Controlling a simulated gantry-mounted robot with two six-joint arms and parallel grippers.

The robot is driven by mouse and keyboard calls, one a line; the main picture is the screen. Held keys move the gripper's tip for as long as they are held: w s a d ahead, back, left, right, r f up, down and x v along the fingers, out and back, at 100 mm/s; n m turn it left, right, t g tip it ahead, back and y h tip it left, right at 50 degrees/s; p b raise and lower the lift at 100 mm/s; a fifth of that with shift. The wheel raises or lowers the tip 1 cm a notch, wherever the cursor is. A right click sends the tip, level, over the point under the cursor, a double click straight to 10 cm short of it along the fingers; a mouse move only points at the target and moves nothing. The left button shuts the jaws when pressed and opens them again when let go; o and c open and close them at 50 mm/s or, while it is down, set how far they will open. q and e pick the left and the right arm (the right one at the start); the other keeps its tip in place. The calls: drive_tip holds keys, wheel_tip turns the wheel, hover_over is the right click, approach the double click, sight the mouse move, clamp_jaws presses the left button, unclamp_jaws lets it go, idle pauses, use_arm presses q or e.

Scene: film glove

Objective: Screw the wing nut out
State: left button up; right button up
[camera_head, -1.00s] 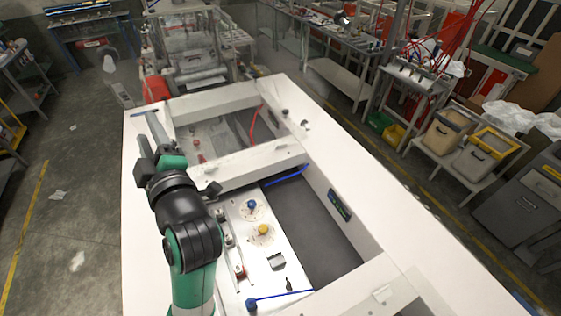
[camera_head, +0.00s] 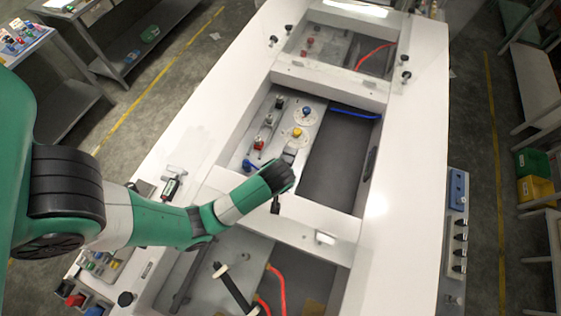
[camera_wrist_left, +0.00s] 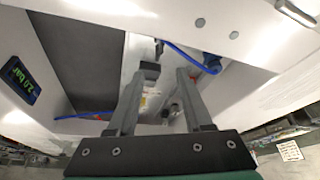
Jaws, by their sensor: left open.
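I cannot clearly pick out the wing nut in either view. In the head view a white panel in the machine's recess carries a blue knob (camera_head: 307,112), a yellow knob (camera_head: 297,132), a red part (camera_head: 258,143) and a grey metal piece (camera_head: 289,157). My left arm reaches over the recess's near edge, its black wrist (camera_head: 277,176) close to the grey piece; its fingertips are not clear there. In the left wrist view my left gripper (camera_wrist_left: 166,72) is open, with nothing held between its fingers. Small parts on the panel behind are partly hidden. My right gripper is not in view.
White frame walls surround the recess. A dark grey bay (camera_head: 335,160) lies right of the panel, with a blue hose (camera_head: 355,113) at its far end. A "2.0 bar" display (camera_wrist_left: 18,82) is on a wall. A nearer opening holds red hoses (camera_head: 278,285).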

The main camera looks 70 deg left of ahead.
use_arm(q)
drive_tip(key=x, duration=1.1)
clamp_jaws()
